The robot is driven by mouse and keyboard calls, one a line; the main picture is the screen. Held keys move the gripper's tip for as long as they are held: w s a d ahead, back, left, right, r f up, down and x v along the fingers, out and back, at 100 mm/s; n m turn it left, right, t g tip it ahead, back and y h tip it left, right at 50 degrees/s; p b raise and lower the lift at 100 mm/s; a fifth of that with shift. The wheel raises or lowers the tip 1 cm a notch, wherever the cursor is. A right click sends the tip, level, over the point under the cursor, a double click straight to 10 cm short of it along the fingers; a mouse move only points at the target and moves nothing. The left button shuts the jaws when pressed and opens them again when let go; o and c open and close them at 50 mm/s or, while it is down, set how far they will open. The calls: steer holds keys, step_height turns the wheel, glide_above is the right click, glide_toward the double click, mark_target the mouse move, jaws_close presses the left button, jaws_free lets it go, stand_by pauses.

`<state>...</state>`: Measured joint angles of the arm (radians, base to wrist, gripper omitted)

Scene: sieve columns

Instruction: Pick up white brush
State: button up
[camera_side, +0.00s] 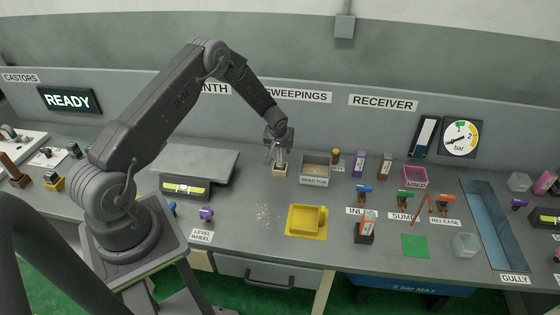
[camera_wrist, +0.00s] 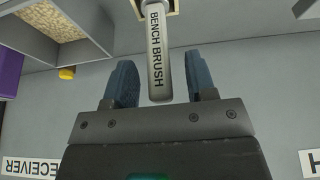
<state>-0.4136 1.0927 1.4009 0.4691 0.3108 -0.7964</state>
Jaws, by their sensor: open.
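The white brush is a pale handle labelled BENCH BRUSH (camera_wrist: 156,50), and in the wrist view it lies between the two blue fingers of my gripper (camera_wrist: 162,85). The fingers are open, with a gap visible on each side of the handle. In the side view my gripper (camera_side: 279,157) points down over the brush, whose pale block-like lower end (camera_side: 279,170) shows on the bench just left of the bead tub. The upper handle is partly hidden by the gripper there.
The bead tub (camera_side: 315,157) stands close to the right of the brush. A raised grey plate (camera_side: 195,158) is to the left. The back wall is close behind.

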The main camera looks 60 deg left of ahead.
steer(key=shift+w+a+f, duration=0.15)
steer(key=shift+a+f, duration=0.05)
steer(key=shift+f, duration=0.5)
steer(key=shift+c, duration=0.3)
jaws_close()
